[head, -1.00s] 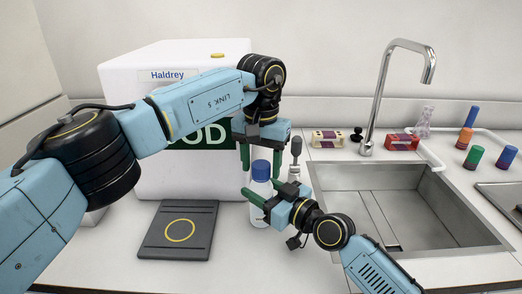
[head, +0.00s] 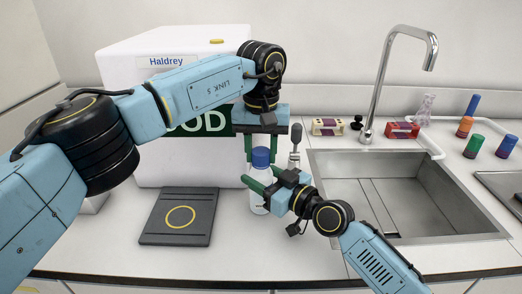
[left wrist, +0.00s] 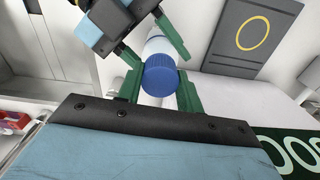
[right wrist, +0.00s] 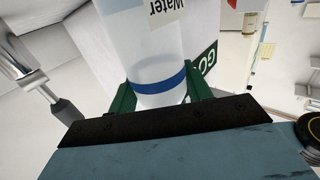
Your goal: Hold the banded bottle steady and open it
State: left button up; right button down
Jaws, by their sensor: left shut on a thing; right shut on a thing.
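The banded bottle (head: 258,207) stands upright on the counter, whitish with a blue cap (head: 261,157). My left gripper (head: 261,149) comes down from above and is shut on the cap, which shows between its green fingers in the left wrist view (left wrist: 160,76). My right gripper (head: 262,180) reaches in from the right and is shut on the bottle's body. The right wrist view shows the blue band (right wrist: 158,85) between its fingers and an upside-down "Water" label (right wrist: 165,10). The right gripper hides part of the body in the head view.
A dark pad with a yellow ring (head: 158,232) lies left of the bottle. A white machine (head: 120,80) stands behind. A grey-tipped tool (head: 295,135) stands close behind the right gripper. The sink (head: 420,190) and tap (head: 383,80) are to the right.

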pick_arm(q)
jog(key=n, duration=0.9)
jog(key=shift+n, duration=0.3)
jog(key=n, duration=0.3)
jog(key=shift+n, duration=0.4)
jog(key=n, duration=0.3)
jog(key=shift+n, duration=0.4)
jog(key=n, duration=0.5)
jog(key=shift+n, duration=0.3)
jog(key=n, duration=0.3)
jog(key=shift+n, duration=0.3)
jog(key=n, duration=0.3)
jog(key=shift+n, duration=0.4)
jog(key=n, duration=0.3)
jog(key=shift+r+n, duration=0.1)
jog(key=shift+n, duration=0.3)
